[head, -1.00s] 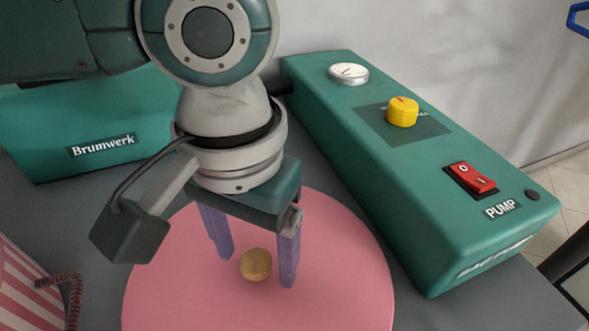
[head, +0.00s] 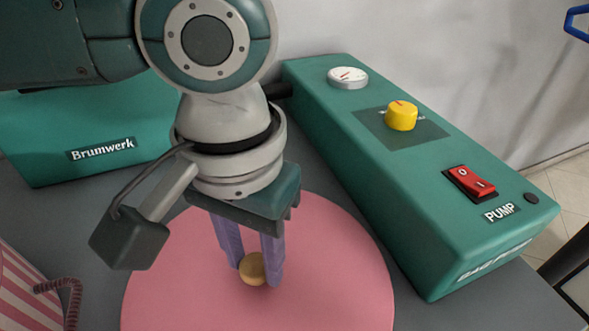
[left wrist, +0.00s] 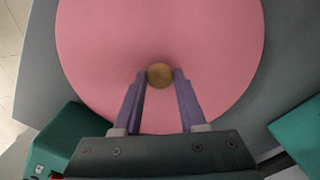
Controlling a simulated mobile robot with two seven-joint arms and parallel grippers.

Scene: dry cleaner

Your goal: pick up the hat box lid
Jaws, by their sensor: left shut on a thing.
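The hat box lid (head: 330,260) is a large round pink disc with a small round tan knob (head: 252,268) at its middle. It lies flat on the grey surface in the head view, its near edge cut off by the frame. My left gripper (head: 257,272) points down over the lid, its two purple fingers shut on the knob, one on each side. The left wrist view shows the lid (left wrist: 210,40) with the knob (left wrist: 160,75) between the fingertips. My right gripper is in neither view.
A green pump box (head: 420,190) with a gauge, yellow dial and red switch stands right of the lid. A green Brumwerk unit (head: 90,125) stands at the back left. A pink-and-white striped object (head: 20,290) with a dark red cord is at the lower left.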

